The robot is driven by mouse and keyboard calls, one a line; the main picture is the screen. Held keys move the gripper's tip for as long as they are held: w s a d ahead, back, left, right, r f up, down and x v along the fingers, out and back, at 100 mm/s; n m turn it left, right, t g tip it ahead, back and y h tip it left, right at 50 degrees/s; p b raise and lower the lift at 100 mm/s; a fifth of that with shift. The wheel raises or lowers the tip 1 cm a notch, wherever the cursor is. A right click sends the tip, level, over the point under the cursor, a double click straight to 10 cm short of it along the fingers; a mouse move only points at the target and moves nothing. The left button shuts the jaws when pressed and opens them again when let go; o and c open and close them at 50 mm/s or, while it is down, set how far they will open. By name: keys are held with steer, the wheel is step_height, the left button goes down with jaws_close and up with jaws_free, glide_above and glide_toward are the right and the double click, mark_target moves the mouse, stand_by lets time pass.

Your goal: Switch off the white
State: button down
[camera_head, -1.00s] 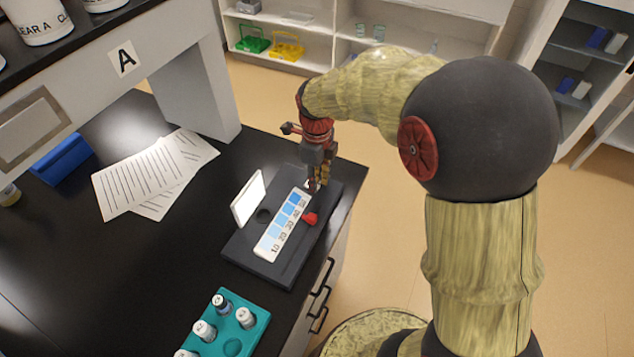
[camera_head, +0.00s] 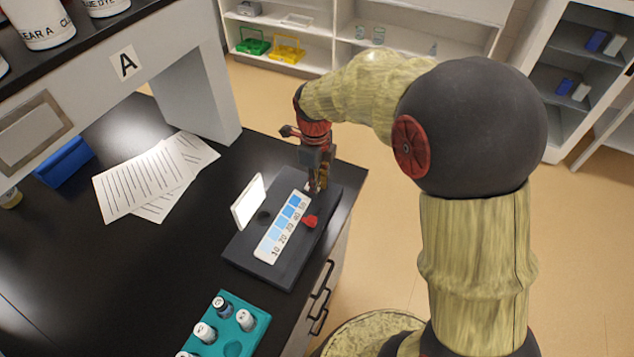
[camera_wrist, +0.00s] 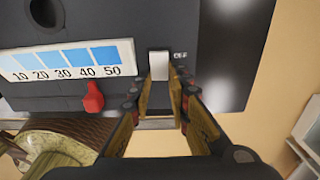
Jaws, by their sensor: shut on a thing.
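The white switch (camera_wrist: 159,66) shows in the wrist view as a small white block on the dark device (camera_wrist: 150,30). The letters "OFF" are printed just to its right. My gripper (camera_wrist: 164,83) has its two fingers closed around the white switch, one on each side. In the head view my gripper (camera_head: 315,189) reaches down to the far right end of the device (camera_head: 245,252), and the fingers mostly hide the switch there.
The device also carries a blue scale strip (camera_head: 281,228), a red knob (camera_head: 310,222) and an upright white panel (camera_head: 249,201). A teal rack (camera_head: 258,327) with several bottles stands nearer. Papers (camera_head: 150,180) lie to the left. The bench edge is close on the right.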

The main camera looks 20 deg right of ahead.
steer(key=shift+a+r+g+h+p, duration=0.25)
steer(key=shift+g+h+p, duration=0.15)
steer(key=shift+p, duration=0.7)
steer(key=shift+w+f+g+h+p, duration=0.1)
steer(key=shift+w+g+h+p, duration=0.15)
steer(key=shift+g+h+p, duration=0.55)
steer(key=c, duration=2)
jaws_free()
steer(key=shift+o, duration=0.2)
steer(key=v, duration=1.2)
steer(key=shift+s+d, duration=0.2)
steer(key=shift+s, duration=0.05)
